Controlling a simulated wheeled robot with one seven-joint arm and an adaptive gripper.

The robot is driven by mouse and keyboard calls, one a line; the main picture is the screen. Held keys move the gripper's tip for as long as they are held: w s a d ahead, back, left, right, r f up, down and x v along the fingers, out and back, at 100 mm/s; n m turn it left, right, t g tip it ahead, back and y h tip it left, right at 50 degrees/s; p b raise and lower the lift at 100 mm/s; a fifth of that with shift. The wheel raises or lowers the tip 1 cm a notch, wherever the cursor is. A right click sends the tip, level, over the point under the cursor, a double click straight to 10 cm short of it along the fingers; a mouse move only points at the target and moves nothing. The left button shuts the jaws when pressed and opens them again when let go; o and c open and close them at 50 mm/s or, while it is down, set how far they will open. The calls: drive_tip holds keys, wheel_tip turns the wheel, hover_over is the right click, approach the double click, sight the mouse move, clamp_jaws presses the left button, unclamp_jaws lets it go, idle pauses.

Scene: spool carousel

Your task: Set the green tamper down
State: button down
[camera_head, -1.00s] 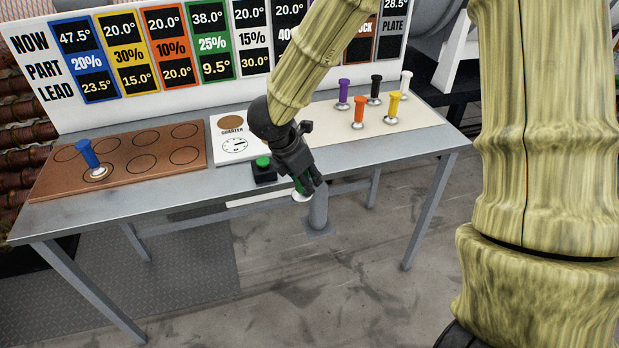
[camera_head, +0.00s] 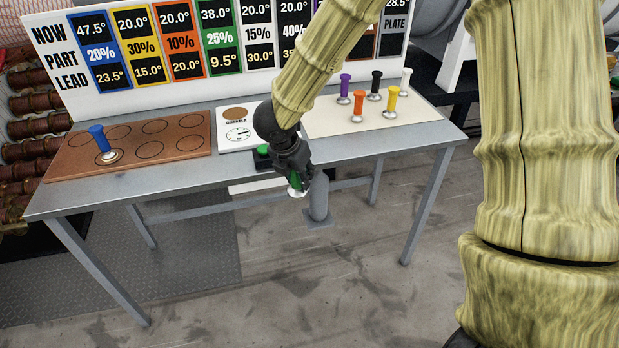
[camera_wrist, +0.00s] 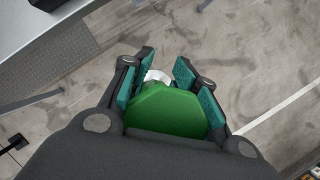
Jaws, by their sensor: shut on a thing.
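The green tamper (camera_wrist: 168,112) is held between the teal-padded fingers of my gripper (camera_wrist: 170,85) in the wrist view. In the head view my gripper (camera_head: 297,180) is shut on the tamper, in front of the table's front edge and over the floor. The tamper's silvery base (camera_head: 297,192) points downward and shows below the fingers, apart from any surface. Most of the handle is hidden by my fingers in the head view.
A brown mat (camera_head: 72,165) with marked circles holds a blue tamper (camera_head: 99,140). A cream mat (camera_head: 325,127) at right holds purple, black, orange, yellow and white tampers. Between them are a white dial panel (camera_head: 228,143) and a green button (camera_head: 263,150). A lettered board stands behind.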

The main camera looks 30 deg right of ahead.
drive_tip(key=w+a+f+n+t+y, duration=0.2)
drive_tip(key=w+a+f+n+y, duration=0.1)
drive_tip(key=w+a+n, duration=0.5)
drive_tip(key=shift+n+y, duration=0.3)
drive_tip(key=shift+n, duration=1.4)
drive_tip(key=shift+w+f, duration=0.15)
drive_tip(key=shift+w+a+f+n+y, duration=0.15)
drive_tip(key=shift+a+n+y, duration=0.25)
drive_tip(key=shift+a+n, duration=0.35)
